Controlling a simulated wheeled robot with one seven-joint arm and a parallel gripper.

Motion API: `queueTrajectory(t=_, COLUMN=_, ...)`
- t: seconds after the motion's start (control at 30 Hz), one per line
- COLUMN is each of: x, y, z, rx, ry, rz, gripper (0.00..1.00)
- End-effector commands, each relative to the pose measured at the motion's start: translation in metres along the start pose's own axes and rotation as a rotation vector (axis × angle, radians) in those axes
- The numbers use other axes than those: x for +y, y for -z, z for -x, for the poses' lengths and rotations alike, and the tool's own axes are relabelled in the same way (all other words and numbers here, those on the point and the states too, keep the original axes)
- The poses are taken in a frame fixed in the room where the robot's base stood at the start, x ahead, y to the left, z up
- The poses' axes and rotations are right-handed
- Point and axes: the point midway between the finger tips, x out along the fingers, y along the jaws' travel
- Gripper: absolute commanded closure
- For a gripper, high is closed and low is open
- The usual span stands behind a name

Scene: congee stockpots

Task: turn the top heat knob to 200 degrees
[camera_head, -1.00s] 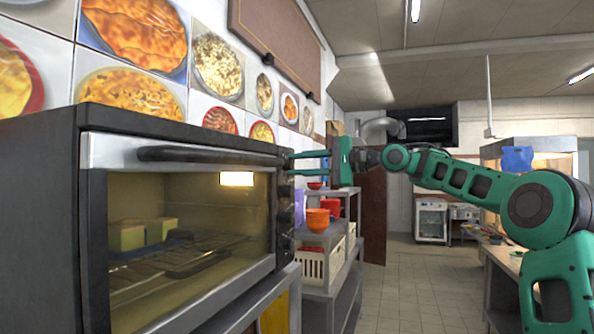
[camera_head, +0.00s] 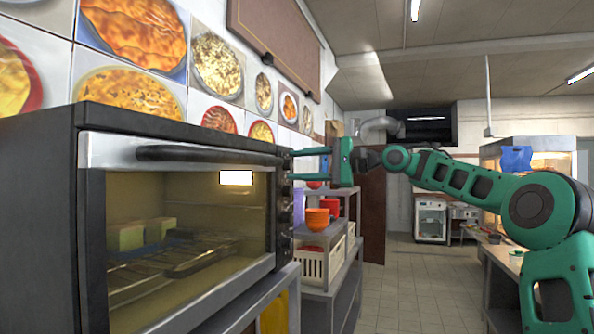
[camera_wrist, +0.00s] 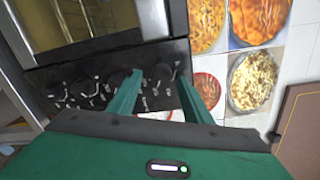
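The oven (camera_head: 180,152) stands at the left in the head view, with a dark control panel down the right side of its front. The panel carries a column of knobs. In the wrist view the panel (camera_wrist: 125,72) lies sideways with several dark knobs along it. The top heat knob (camera_wrist: 162,72) is the one nearest the wall pictures. My gripper (camera_head: 293,165) is open at the upper part of the panel. In the wrist view its two green fingers (camera_wrist: 160,80) reach toward either side of the top knob. I cannot tell whether they touch it. The knob's pointer is too small to read.
A grey shelf unit (camera_head: 340,215) with orange bowls (camera_head: 317,218) and a white basket (camera_head: 320,262) stands right behind the oven. Food pictures cover the wall (camera_head: 219,66). The tiled floor (camera_head: 410,290) to the right is clear.

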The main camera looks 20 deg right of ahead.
Motion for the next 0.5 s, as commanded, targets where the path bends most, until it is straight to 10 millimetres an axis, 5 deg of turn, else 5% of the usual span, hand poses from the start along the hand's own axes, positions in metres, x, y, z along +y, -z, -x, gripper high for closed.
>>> queueTrajectory(t=0.27, x=-0.001, y=-0.002, z=0.004, rx=-0.003, ry=0.001, rz=0.002, gripper=0.55)
queueTrajectory(t=0.5, x=-0.001, y=0.000, z=0.039, rx=0.001, ry=0.001, rz=0.002, gripper=0.55)
